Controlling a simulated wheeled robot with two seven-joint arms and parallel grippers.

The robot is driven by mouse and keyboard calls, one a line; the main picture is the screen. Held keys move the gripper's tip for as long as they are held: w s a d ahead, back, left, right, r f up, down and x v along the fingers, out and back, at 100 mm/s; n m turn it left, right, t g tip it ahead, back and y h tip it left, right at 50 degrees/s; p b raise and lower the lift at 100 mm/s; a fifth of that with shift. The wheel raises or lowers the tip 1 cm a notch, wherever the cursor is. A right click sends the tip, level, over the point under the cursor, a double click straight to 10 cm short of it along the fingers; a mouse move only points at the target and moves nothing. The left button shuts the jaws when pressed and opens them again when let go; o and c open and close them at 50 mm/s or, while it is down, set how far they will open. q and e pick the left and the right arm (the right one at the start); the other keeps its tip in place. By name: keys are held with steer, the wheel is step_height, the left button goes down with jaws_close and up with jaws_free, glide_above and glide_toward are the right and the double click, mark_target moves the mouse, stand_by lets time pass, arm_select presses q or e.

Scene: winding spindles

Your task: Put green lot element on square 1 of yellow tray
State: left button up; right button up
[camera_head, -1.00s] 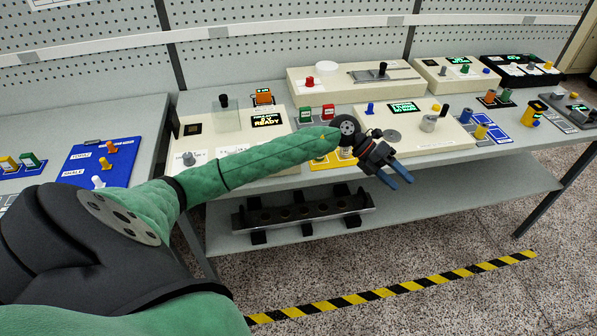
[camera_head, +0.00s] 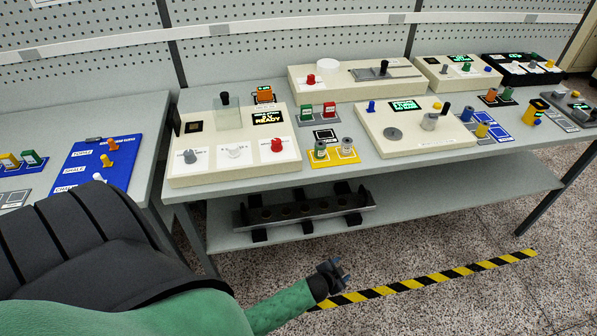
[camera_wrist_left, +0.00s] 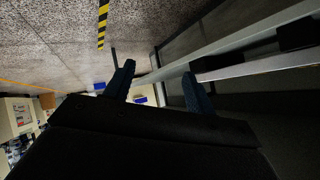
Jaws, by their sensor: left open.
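The yellow tray (camera_head: 333,162) lies at the front edge of the middle table in the head view. A spool with green on it (camera_head: 320,150) stands upright at its left, and a grey spool (camera_head: 347,146) stands at its right. The square numbers are too small to read. A green block (camera_head: 305,113) stands beside a red block (camera_head: 329,110) on a grey tray behind. I cannot tell for certain which green piece is the lot element. My left gripper (camera_head: 338,268) is open and empty, low in front of the table. Its two fingers also show in the left wrist view (camera_wrist_left: 158,72).
A cream console (camera_head: 285,166) with knobs stands left of the yellow tray, another (camera_head: 420,146) right of it. A shelf (camera_head: 420,200) under the table holds a dark rack (camera_head: 300,212). A blue tray (camera_head: 85,160) lies on the left table. The floor ahead is clear.

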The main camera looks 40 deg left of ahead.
arm_select(q)
steer(key=s+d+f+n+g, duration=0.1)
steer(key=s+f+g, duration=0.2)
steer(key=s+f, duration=0.3)
steer(key=s+d+f+n+g, duration=0.1)
steer(key=s+f+g, duration=0.2)
steer(key=s, duration=1)
steer(key=s+d+f+n+g, duration=0.2)
steer(key=s+f+g, duration=0.1)
steer(key=s+f, duration=0.6)
steer(key=shift+s+f, duration=0.35)
steer(key=shift+s, duration=0.3)
